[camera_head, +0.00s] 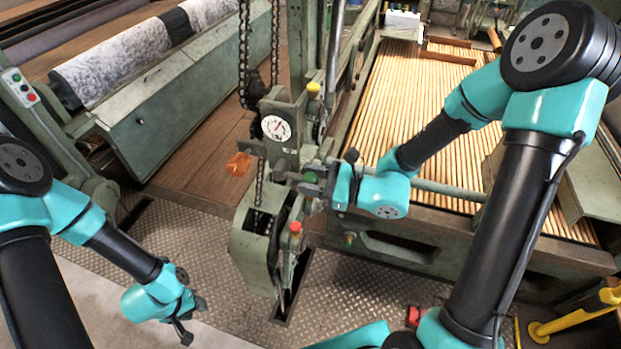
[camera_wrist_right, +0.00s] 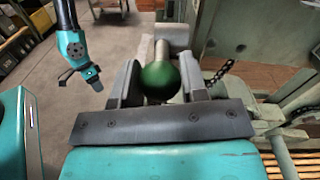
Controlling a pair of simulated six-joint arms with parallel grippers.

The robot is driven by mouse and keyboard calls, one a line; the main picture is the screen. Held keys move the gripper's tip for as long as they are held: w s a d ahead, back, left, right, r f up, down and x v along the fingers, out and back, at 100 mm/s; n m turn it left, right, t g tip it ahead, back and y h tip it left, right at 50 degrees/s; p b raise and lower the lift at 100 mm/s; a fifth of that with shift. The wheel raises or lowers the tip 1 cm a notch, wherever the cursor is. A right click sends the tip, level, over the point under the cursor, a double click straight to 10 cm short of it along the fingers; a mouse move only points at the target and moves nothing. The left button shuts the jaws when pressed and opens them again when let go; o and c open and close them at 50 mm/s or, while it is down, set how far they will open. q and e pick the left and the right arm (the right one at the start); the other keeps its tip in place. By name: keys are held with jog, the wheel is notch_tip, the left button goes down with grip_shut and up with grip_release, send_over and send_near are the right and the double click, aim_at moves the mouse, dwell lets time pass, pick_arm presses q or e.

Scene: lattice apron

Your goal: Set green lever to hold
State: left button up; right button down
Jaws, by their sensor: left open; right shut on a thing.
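The green lever's round knob (camera_wrist_right: 160,82) sits between the two fingers of my right gripper (camera_wrist_right: 158,84), with its pale shaft running away behind it in the right wrist view. In the head view the green knob (camera_head: 310,177) is partly hidden by the gripper, beside the machine's green post. My right gripper (camera_head: 316,184) is shut on it. No hold marking can be read. My left gripper (camera_head: 190,322) is open and empty, low over the floor at the lower left, well apart from the lever.
A red-knobbed lever (camera_head: 295,228) stands just below, and a yellow knob (camera_head: 313,88) is above. A dial (camera_head: 275,128) and an orange part (camera_head: 238,164) are close by on the left. Chains hang beside the post. The metal plate floor (camera_head: 195,232) in front is mostly clear.

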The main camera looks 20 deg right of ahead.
jog(key=shift+f+t+y, duration=0.6)
jog(key=shift+f+y, duration=0.3)
jog(key=shift+y, duration=0.1)
jog(key=shift+w+a+f+t+y, duration=0.1)
jog(key=shift+a+f+t+y, duration=0.05)
jog(key=shift+f+t+y, duration=0.4)
jog(key=shift+w+a+f+t+y, duration=0.15)
jog(key=shift+f+t+y, duration=0.15)
jog(key=shift+y, duration=0.45)
pick_arm(q)
jog(key=shift+c, duration=0.4)
